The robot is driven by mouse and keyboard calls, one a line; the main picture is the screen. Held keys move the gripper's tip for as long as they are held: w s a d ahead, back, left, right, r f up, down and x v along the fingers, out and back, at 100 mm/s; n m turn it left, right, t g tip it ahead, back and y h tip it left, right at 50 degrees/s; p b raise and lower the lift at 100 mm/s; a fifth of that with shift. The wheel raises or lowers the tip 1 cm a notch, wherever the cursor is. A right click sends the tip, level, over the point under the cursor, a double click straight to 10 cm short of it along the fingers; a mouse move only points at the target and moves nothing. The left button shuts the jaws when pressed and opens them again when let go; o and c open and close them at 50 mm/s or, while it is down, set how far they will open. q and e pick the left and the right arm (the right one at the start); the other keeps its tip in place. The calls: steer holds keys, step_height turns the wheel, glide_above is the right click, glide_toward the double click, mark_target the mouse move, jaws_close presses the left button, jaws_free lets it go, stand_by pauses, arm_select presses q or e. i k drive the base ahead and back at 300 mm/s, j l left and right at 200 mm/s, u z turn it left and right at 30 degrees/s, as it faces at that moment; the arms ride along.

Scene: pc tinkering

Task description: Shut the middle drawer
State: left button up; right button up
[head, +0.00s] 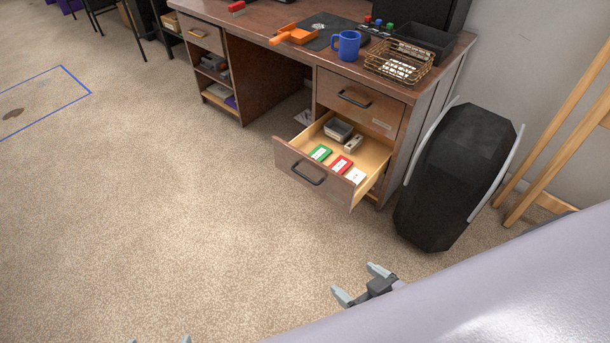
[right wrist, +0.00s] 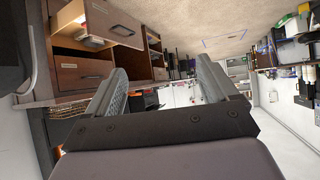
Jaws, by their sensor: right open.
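A wooden drawer (head: 297,174) under the right part of the desk is pulled out, below a closed drawer (head: 345,92). Its front has a dark bar handle (head: 308,174). Inside lie a green box (head: 320,153), a red box (head: 341,164), a white box (head: 356,177) and grey containers (head: 338,130). My right gripper (head: 358,282) is open and empty, in front of and below the drawer, apart from it. The right wrist view is upside down and shows the open drawer (right wrist: 112,20) at upper left. Only the fingertips of my left gripper (head: 160,341) show at the bottom edge.
A black bin-like object (head: 455,178) stands right of the desk, close to the drawer. Wooden legs (head: 560,130) lean by the wall. The desktop holds a blue mug (head: 347,45), a wire basket (head: 400,62) and an orange tool (head: 294,34). Carpet left of the drawer is clear.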

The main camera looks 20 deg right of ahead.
mark_target(372, 156)
steer(key=z, duration=0.4)
steer(key=i+j+z, duration=0.15)
steer(key=z, duration=0.3)
steer(key=j+z, duration=0.3)
steer(key=z, duration=0.15)
steer(key=i+j+z, duration=0.2)
steer(key=j, duration=0.2)
steer(key=j+z, duration=0.4)
steer(key=j, duration=0.65)
steer(key=j+z, duration=0.15)
steer(key=j, duration=1.45)
steer(key=i+j, duration=0.3)
steer(key=i, duration=0.1)
